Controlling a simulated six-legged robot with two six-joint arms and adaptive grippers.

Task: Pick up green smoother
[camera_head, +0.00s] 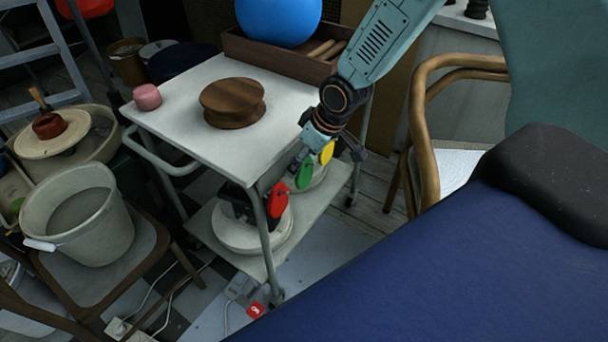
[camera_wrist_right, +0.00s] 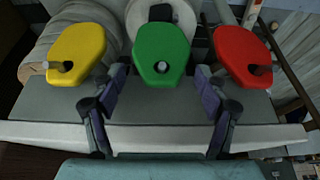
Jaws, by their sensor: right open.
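The green smoother (camera_head: 304,174) hangs at the side of the white trolley, between the red smoother (camera_head: 278,200) and the yellow smoother (camera_head: 326,153). In the right wrist view the green smoother (camera_wrist_right: 162,50) is in the middle, with yellow (camera_wrist_right: 80,45) to its left and red (camera_wrist_right: 243,50) to its right. My right gripper (camera_wrist_right: 160,82) is open, one finger on each side of the green smoother's lower end. The fingers look apart from it. In the head view my right gripper (camera_head: 308,150) partly hides this spot. My left gripper is out of view.
The white trolley (camera_head: 200,150) carries a brown wooden wheel-like piece (camera_head: 232,103), a pink cylinder (camera_head: 147,97) and a wooden tray (camera_head: 265,55) with a blue ball (camera_head: 278,18). A wooden chair (camera_head: 424,130) stands to the right. A bucket (camera_head: 85,215) sits at left.

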